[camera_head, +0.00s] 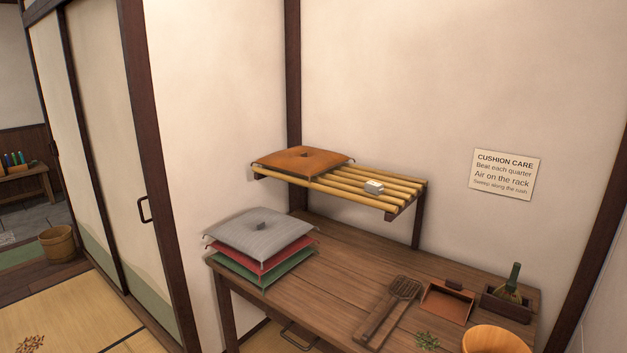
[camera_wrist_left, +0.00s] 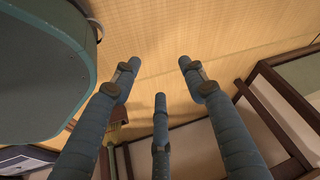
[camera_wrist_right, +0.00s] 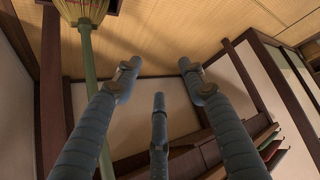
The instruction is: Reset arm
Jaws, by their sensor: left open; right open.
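Neither arm shows in the head view. My left gripper (camera_wrist_left: 158,72) shows in the left wrist view with its blue-grey fingers spread and nothing between them, above the tatami (camera_wrist_left: 215,35). My right gripper (camera_wrist_right: 157,72) shows in the right wrist view, also open and empty, with the tatami behind its fingertips. The wooden bench (camera_head: 350,256) stands against the wall in the head view, apart from both grippers.
The bench holds stacked cushions (camera_head: 262,233), a wooden beater (camera_head: 390,308), a dustpan (camera_head: 447,302) and an orange tub (camera_head: 494,341). An orange cushion (camera_head: 303,160) lies on the bamboo rack (camera_head: 370,175). A broom (camera_wrist_right: 84,30) stands close by my right gripper.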

